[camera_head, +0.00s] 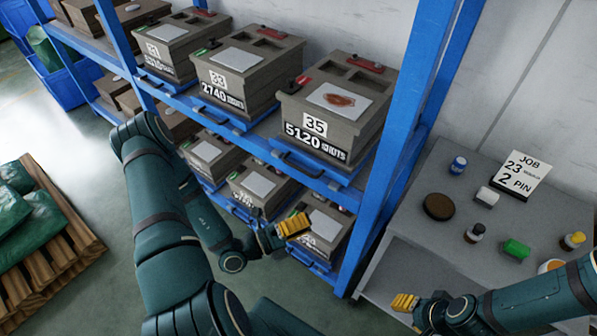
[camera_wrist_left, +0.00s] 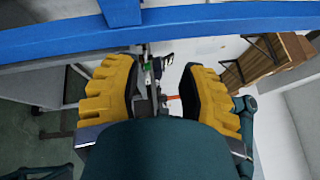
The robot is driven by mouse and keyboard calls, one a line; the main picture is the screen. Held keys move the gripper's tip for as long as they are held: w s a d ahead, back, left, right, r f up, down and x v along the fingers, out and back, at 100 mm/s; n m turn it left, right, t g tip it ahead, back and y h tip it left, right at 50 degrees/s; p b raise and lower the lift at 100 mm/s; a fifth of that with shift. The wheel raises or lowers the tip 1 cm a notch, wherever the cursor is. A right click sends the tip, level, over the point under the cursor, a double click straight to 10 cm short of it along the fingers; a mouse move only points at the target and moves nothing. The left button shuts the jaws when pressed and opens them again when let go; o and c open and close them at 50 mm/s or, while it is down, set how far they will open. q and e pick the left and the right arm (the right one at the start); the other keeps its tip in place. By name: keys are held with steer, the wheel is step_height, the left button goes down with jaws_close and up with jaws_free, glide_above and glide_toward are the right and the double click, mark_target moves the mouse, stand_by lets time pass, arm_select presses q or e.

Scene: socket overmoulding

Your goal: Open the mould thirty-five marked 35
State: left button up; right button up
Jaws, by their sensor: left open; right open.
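The mould marked 35 (camera_head: 335,112) is a grey-brown box at the right end of the upper shelf. Its front also reads 5120 in white. A white plate with a reddish-brown stain lies on its top, with dark recesses behind and red parts near its edges. My left gripper (camera_head: 292,226) has yellow fingers and is below and in front of this mould, apart from it, near the lower shelf. In the left wrist view its fingers (camera_wrist_left: 160,90) are spread with nothing held. My right gripper (camera_head: 405,302) is at the front edge of the grey table, empty.
Moulds marked 33 (camera_head: 245,68) and 31 (camera_head: 172,45) stand left of it. A blue rack post (camera_head: 405,130) rises at its right. The grey table (camera_head: 400,255) holds small bottles, a brown disc (camera_head: 438,206) and a job card (camera_head: 520,175). A pallet (camera_head: 50,245) stands left.

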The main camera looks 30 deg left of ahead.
mark_target(298, 168)
arm_select(q)
steer(key=a+n+t+y, duration=0.4)
steer(key=a+n+y, duration=0.5)
steer(key=a, duration=0.2)
steer(key=shift+y, duration=0.4)
steer(key=w, duration=0.4)
steer(key=w+r, duration=0.1)
steer(key=w, duration=0.4)
steer(key=w+d+r, duration=0.1)
steer(key=w, duration=0.3)
steer(key=shift+w+r+b, duration=0.25)
steer(key=shift+b, duration=0.15)
steer(key=shift+o, duration=0.2)
jaws_close()
